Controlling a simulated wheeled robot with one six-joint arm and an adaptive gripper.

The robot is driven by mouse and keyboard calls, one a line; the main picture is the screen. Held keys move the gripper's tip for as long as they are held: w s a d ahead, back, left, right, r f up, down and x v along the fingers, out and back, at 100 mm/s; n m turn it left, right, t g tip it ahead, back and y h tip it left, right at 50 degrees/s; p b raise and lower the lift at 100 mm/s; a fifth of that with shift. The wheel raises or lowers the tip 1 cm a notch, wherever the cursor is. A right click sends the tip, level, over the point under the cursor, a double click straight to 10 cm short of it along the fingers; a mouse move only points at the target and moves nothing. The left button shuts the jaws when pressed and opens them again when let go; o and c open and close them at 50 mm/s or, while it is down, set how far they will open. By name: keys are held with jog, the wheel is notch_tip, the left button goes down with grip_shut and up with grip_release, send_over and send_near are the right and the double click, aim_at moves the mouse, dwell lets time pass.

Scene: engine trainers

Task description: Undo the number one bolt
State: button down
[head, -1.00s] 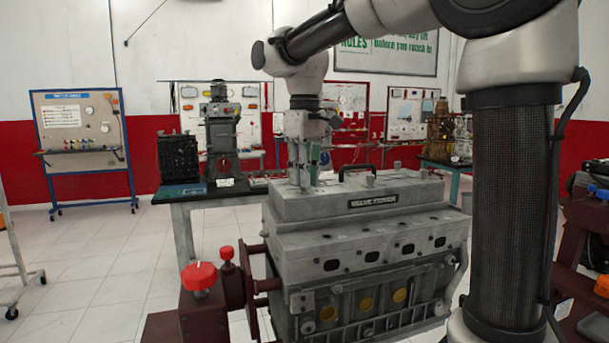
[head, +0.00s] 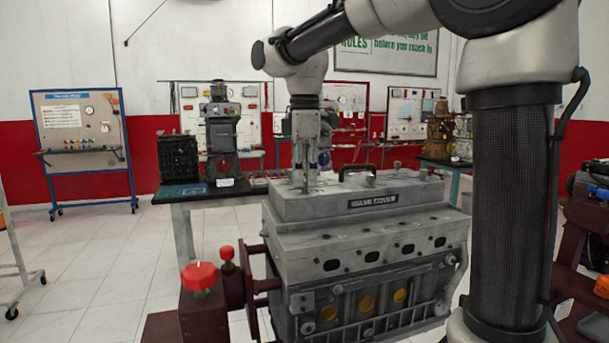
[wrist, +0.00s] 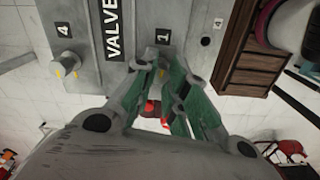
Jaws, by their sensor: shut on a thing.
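The grey valve cover (head: 350,203) sits on top of the engine block (head: 365,260). My gripper (head: 304,185) points down at the left end of the cover. In the wrist view its green-sided fingers (wrist: 152,58) come together beside the printed "1" label (wrist: 163,37). They are shut on the number one bolt, which is mostly hidden between the fingertips. I cannot tell whether the bolt is raised from the cover. The number four bolt (wrist: 68,62) stands on the cover by its "4" label.
A black handle (head: 356,170) and other bolts (head: 396,165) stand on the cover. A red knob (head: 199,276) is on the engine stand at front left. A table (head: 190,197) with other engine parts stands behind. The tiled floor at left (head: 90,270) is mostly clear.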

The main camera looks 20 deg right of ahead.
aim_at(305, 180)
jog(key=shift+n, duration=0.6)
jog(key=c, duration=1.4)
grip_release()
notch_tip(305, 180, up, 12)
